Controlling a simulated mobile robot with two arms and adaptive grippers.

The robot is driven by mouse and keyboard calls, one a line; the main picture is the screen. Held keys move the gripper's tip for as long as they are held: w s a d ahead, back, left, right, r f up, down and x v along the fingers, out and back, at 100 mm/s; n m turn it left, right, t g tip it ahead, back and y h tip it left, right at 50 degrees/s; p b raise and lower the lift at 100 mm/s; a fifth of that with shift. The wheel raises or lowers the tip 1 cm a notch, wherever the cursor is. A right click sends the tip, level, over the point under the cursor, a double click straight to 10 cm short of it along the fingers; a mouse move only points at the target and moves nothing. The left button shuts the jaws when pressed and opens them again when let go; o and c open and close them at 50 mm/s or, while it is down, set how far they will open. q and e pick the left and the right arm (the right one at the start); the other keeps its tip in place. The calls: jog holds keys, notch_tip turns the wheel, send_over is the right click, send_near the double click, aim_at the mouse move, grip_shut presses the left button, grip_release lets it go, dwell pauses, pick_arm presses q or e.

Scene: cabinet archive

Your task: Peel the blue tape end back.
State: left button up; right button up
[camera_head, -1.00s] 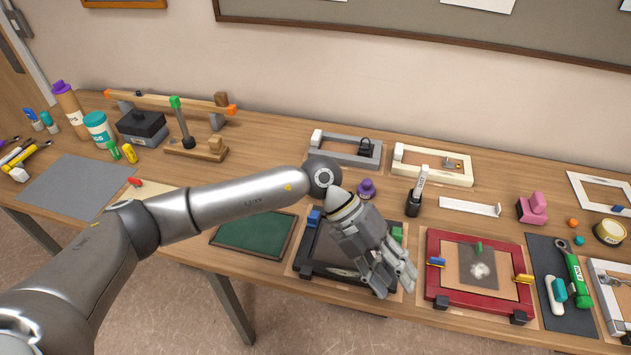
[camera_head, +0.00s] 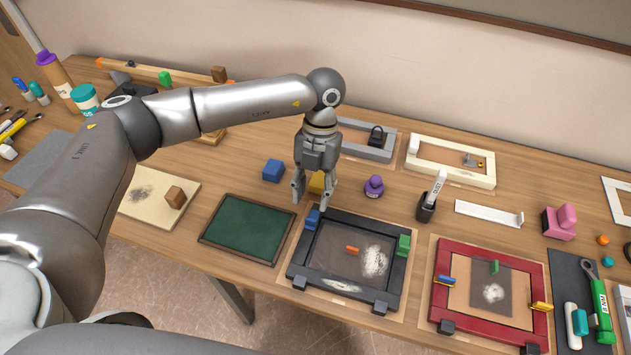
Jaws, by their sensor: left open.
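The blue tape end (camera_head: 313,219) is a small upright blue tab at the far left corner of a black frame (camera_head: 297,262). My left gripper (camera_head: 312,201) points down just behind this tab. Its two fingers are apart, with nothing seen between them but the yellow block behind. Whether the fingertips touch the tab, I cannot tell. A green tab (camera_head: 403,244) stands on the frame's right side. Inside the frame lie a dark sheet (camera_head: 335,240), a small orange piece (camera_head: 352,250) and a whitish smudge. My right gripper is out of view.
A blue block (camera_head: 273,171) and a yellow block (camera_head: 317,183) sit close behind the gripper. A purple-topped stamp (camera_head: 374,187) stands to its right. A green board (camera_head: 247,228) lies left of the black frame, and a red frame (camera_head: 441,290) lies to the right.

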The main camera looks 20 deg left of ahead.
aim_at(311, 219)
pick_arm(q)
jog(key=shift+w+b+x, duration=0.2)
jog(key=shift+b+x, duration=0.15)
jog(key=shift+x, duration=0.8)
jog(key=b+x, duration=0.2)
jog(key=x, duration=0.3)
jog(key=shift+w+f, duration=0.1)
jog(key=shift+w+r, duration=0.1)
jog(key=shift+r, duration=0.15)
jog(key=shift+f, duration=0.35)
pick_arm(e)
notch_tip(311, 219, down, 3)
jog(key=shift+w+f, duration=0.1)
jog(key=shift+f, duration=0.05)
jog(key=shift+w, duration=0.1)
pick_arm(q)
jog(key=c, duration=0.7)
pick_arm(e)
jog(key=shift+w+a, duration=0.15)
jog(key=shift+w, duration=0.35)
